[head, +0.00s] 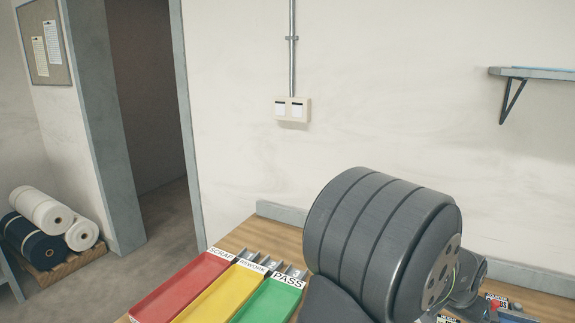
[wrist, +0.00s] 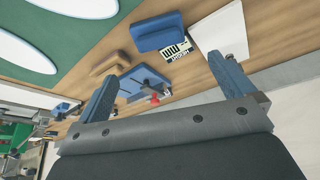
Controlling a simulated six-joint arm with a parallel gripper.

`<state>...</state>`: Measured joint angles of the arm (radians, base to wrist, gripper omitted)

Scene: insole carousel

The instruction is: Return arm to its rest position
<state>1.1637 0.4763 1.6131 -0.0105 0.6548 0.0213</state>
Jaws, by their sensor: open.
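My gripper (wrist: 168,100) shows in the wrist view with its two blue fingers wide apart and nothing between them. It is open, above the wooden table (wrist: 205,75). In the head view a large dark grey part of my arm fills the lower middle and hides part of the table; the gripper's fingers are not seen there. A blue block (wrist: 158,32) with a printed label beside it and a blue fixture (wrist: 145,80) with a small red part lie beyond the fingers in the wrist view.
Red SCRAP (head: 180,290), yellow REWORK (head: 222,293) and green PASS (head: 268,301) trays stand on the table, left of my arm. A green surface with white ovals (wrist: 20,50) shows at upper left in the wrist view. A wall shelf (head: 535,73) is at upper right.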

